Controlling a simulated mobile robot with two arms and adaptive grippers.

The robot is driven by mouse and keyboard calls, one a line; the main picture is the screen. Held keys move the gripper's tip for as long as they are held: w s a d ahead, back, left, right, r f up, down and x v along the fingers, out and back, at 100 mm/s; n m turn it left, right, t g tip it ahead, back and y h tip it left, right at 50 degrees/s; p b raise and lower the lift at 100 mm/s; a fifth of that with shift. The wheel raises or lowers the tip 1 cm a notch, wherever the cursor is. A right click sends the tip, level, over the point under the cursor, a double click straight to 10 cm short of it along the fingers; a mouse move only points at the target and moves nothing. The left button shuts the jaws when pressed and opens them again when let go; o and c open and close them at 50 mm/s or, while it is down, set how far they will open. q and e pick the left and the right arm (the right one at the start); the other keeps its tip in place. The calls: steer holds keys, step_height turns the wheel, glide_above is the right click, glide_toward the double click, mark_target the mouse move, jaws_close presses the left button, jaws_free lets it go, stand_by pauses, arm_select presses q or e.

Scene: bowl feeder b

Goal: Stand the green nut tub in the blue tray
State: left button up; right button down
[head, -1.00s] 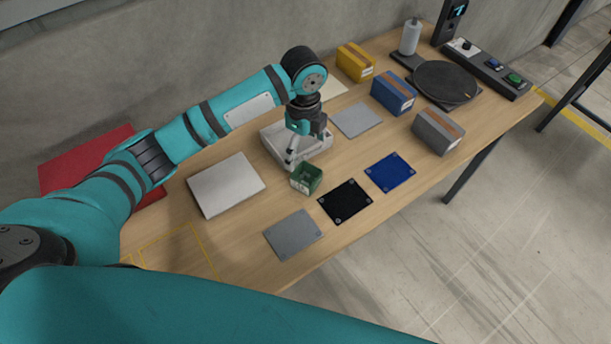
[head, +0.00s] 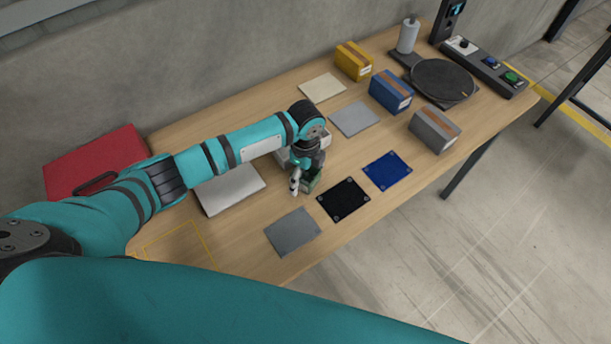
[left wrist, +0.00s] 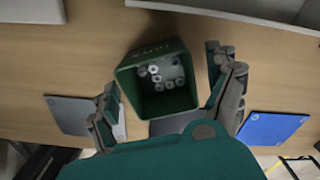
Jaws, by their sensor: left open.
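The green nut tub (head: 314,183) stands on the table behind the black tray, partly hidden by my left gripper (head: 303,183) in the head view. In the left wrist view the tub (left wrist: 150,95) is seen from above, open, with several metal nuts inside. My left gripper (left wrist: 163,72) is open there, one finger on each side of the tub, with gaps visible; I cannot tell whether either finger touches it. The flat blue tray (head: 387,171) lies empty to the right of the black tray; its corner also shows in the left wrist view (left wrist: 268,128). My right gripper is out of view.
The black tray (head: 343,200) and a grey tray (head: 293,231) lie empty along the front edge. A white plate (head: 229,188) is left. A grey box (head: 434,131) and blue box (head: 391,92) stand beyond the blue tray.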

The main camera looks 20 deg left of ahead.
arm_select(q)
steer(key=c, duration=1.4)
